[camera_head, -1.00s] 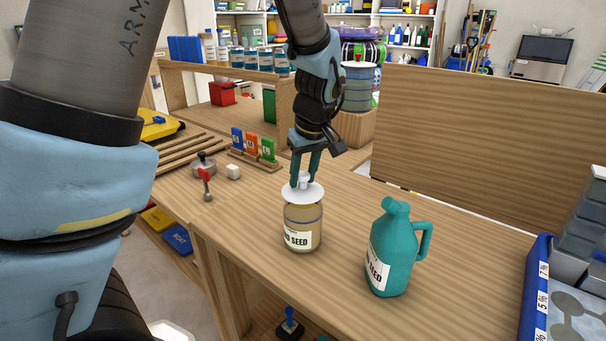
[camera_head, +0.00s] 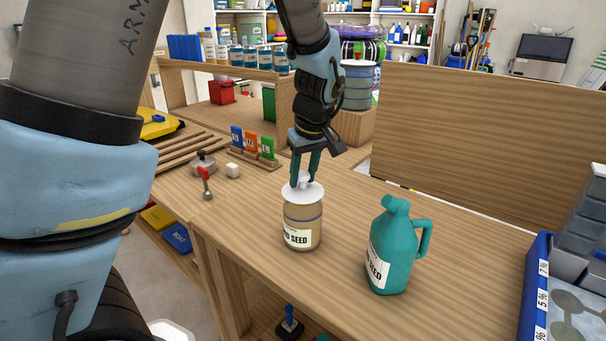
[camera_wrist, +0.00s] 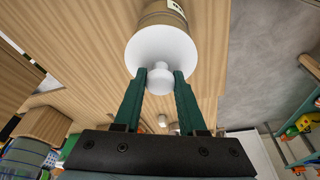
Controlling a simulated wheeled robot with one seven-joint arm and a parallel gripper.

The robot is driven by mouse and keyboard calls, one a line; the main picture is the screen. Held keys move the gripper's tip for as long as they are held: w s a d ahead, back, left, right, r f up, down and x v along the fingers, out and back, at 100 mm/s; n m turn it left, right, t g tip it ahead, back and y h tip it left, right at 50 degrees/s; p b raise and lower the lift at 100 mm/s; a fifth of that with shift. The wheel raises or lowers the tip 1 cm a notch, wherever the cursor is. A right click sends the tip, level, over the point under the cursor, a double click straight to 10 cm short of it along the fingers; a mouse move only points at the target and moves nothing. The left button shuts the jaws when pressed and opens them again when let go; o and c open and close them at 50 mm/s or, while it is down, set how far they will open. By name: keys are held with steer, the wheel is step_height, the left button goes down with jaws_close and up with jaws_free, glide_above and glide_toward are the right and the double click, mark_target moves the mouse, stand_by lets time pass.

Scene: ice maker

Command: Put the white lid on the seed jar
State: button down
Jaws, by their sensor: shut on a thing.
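The seed jar (camera_head: 302,228) stands upright on the wooden bench, with tan contents and a label reading "SEED" in part. The white lid (camera_head: 291,195) is a round disc with a knob, at the jar's mouth. My gripper (camera_head: 304,184) points down from above and is shut on the lid's knob. In the wrist view the lid (camera_wrist: 150,45) covers the jar's mouth, with the jar (camera_wrist: 163,14) showing behind it, and the gripper's green fingers (camera_wrist: 161,78) hold the knob from both sides. I cannot tell whether the lid is fully seated on the rim.
A teal jug (camera_head: 392,250) labelled "SEED" in part stands right of the jar. A blue bin (camera_head: 538,290) is at the right edge. Bench around the jar is clear.

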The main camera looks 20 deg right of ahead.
steer(key=shift+f+b, duration=0.35)
steer(key=shift+f, duration=0.2)
steer(key=shift+c, duration=2)
jaws_free()
steer(key=shift+r, duration=0.1)
steer(key=b+v, duration=0.2)
steer(key=v, duration=0.8)
steer(key=shift+r, duration=0.4)
steer(key=w+a+f, duration=0.1)
steer(key=a+f, duration=0.1)
steer(key=a, duration=0.3)
steer(key=w+a+f+m+g, duration=0.1)
steer(key=a+f, duration=0.2)
steer(key=a, duration=0.3)
steer(key=w+a+f, duration=0.1)
steer(key=a+f, duration=0.1)
steer(key=a, duration=0.3)
steer(key=s+a+f, duration=0.2)
steer(key=a, duration=0.5)
steer(key=s+a+f+m, duration=0.1)
steer(key=s+a+f, duration=0.1)
steer(key=a, duration=0.5)
steer(key=shift+a+f+g+h, duration=0.25)
steer(key=shift+f+g+h, duration=0.05)
steer(key=shift+f, duration=0.4)
